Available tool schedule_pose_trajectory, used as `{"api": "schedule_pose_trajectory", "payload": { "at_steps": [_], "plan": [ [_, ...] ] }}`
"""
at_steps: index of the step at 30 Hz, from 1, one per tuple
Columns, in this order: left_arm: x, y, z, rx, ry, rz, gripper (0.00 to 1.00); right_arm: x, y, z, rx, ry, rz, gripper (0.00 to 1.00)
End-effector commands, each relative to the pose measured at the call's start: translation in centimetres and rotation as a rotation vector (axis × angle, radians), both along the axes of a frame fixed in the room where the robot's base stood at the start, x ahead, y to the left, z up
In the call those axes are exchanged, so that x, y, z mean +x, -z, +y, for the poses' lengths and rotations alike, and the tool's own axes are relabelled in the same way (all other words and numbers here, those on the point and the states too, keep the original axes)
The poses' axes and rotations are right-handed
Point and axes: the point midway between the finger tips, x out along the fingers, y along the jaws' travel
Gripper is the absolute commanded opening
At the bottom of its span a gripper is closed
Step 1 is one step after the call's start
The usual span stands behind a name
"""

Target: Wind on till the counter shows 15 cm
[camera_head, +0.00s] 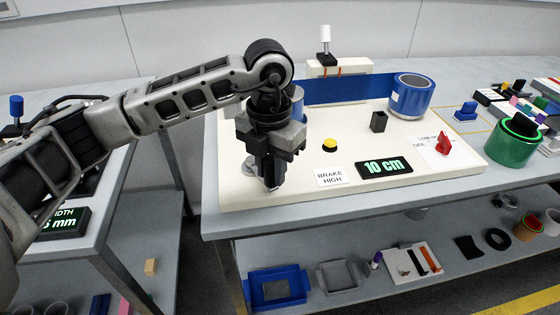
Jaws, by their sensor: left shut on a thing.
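The counter (384,168) is a black display with green digits reading 10 cm, at the front of the cream winding board (300,187). My left gripper (271,186) points down over the board's left part and is shut. What it grips is mostly hidden by the fingers; a grey round metal piece (249,169) shows just beside them and looks like part of the winding crank. A blue web (345,89) runs along the back to a blue roll (411,95) on the right. Another blue roll is partly hidden behind my gripper. My right gripper is not in view.
A yellow button (330,145), a "BRAKE HIGH" card (331,176), a black block (379,121) and a red lever (443,143) stand on the board. A white-topped post (325,40) rises behind. A green roll (513,140) stands at right. Trays lie on the lower shelf.

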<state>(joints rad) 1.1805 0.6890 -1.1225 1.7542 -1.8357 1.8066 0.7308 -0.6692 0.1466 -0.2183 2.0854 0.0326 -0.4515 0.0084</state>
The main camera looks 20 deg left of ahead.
Motion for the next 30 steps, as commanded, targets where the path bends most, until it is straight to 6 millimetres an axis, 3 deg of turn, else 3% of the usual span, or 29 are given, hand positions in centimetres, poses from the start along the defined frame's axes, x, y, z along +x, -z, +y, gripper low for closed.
{"api": "schedule_pose_trajectory", "payload": {
  "at_steps": [13, 24, 30],
  "plan": [
    [-0.3, -0.2, 0.4, 0.0, -0.001, -0.005, 0.09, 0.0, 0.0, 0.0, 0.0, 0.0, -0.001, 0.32],
    [-2.1, -0.2, 2.6, 0.001, -0.004, -0.006, 0.09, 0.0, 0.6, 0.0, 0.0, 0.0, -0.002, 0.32],
    [-2.1, -0.2, 2.6, 0.0, -0.002, -0.006, 0.09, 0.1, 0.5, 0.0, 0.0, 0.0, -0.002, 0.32]
  ]
}}
